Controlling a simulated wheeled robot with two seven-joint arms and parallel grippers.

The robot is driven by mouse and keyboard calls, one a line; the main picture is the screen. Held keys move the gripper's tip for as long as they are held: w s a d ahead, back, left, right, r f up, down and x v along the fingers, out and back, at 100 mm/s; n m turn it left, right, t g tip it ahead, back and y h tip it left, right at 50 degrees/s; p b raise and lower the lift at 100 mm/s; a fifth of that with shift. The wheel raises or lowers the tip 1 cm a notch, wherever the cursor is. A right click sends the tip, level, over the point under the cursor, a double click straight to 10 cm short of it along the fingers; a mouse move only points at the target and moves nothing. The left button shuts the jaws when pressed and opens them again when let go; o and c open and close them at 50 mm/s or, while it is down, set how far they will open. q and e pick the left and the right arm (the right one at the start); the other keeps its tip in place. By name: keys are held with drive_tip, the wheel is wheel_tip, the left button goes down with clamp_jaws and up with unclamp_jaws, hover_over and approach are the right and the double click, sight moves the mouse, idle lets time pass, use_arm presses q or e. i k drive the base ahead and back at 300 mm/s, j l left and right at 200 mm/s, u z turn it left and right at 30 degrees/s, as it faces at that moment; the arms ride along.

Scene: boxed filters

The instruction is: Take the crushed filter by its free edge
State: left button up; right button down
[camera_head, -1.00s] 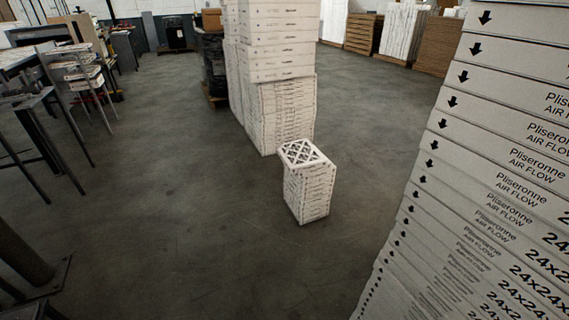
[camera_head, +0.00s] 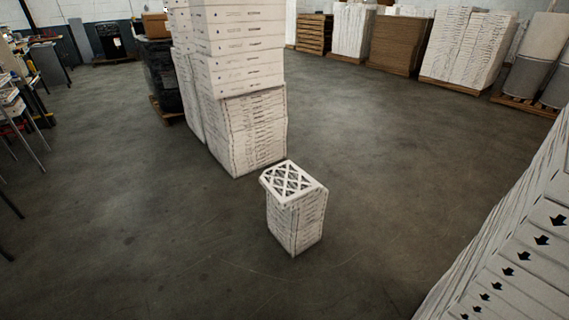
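A short stack of white boxed filters (camera_head: 296,224) stands on the floor near the middle of the head view. A filter with a lattice face (camera_head: 290,181) lies on top of it, and its near edge seems to stick out a little past the stack. I cannot tell from here whether this top filter is crushed. Neither of my grippers is in view.
A tall stack of white boxes (camera_head: 240,60) stands just behind the short stack. A large filter stack (camera_head: 540,245) fills the lower right corner. Tables and stools stand at the left edge. The grey floor (camera_head: 130,220) is clear around the short stack.

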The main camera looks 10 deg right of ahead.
sight(287, 185)
drive_tip(key=i+u, duration=0.2)
drive_tip(key=i, duration=0.5)
drive_tip(key=i+l+u, duration=0.25)
drive_tip(key=i, duration=0.4)
